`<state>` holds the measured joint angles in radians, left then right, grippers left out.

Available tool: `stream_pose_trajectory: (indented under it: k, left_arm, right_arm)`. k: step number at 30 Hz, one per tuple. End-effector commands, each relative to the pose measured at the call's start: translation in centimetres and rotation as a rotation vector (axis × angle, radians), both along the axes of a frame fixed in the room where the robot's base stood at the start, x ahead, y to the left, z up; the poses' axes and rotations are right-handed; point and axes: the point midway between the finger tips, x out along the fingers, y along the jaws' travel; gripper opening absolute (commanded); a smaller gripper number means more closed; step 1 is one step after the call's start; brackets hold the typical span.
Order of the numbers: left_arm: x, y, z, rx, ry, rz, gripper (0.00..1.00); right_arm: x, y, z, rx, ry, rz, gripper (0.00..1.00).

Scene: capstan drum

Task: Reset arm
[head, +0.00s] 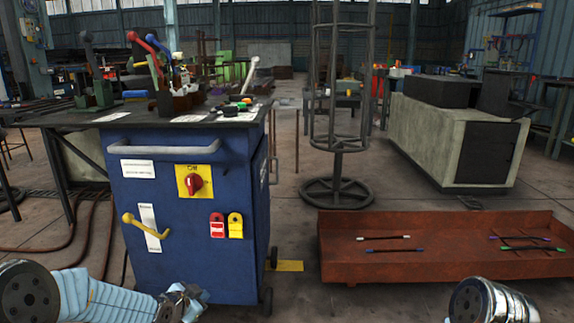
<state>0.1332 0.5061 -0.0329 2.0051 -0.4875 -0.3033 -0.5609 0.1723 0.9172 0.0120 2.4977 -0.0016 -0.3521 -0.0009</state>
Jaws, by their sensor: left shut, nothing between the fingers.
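My left arm comes in at the lower left. Its gripper (184,301) is low in front of the blue cabinet (190,255), shut and empty, and looks apart from everything. Only a silver and black link of my right arm (490,301) shows at the lower right; its gripper is out of view. The cabinet front carries a grey bar handle (165,147), a red rotary switch on a yellow plate (194,182), a yellow crank lever (146,227), and a red tag (217,227) beside a yellow tag (235,226).
A rust-red tray (400,273) with several short cables lies on the floor at right. A metal reel stand (338,187) stands behind it. A pale machine cabinet (440,145) is at the back right. Levers with coloured grips stand on the cabinet top. Hoses lie at left.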

Motion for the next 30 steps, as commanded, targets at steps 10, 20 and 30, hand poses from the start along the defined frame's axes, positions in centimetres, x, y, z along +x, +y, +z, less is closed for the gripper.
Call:
stream_pose_trajectory:
  k: [10,20,30]
  left_arm:
    - [-18.9,-8.6,-19.3,-0.435,0.693,0.388,0.00]
    - [-31.6,-11.5,-19.7,-0.531,1.044,0.693,0.00]
    - [-31.8,-11.9,-10.5,-0.525,1.047,0.677,0.00]
  right_arm:
    - [0.0,0.0,0.0,0.000,0.000,0.000,0.00]
    - [-0.1,0.1,4.0,0.000,0.001,0.003,0.00]
    - [-0.4,0.6,13.2,0.004,0.005,0.014,0.00]
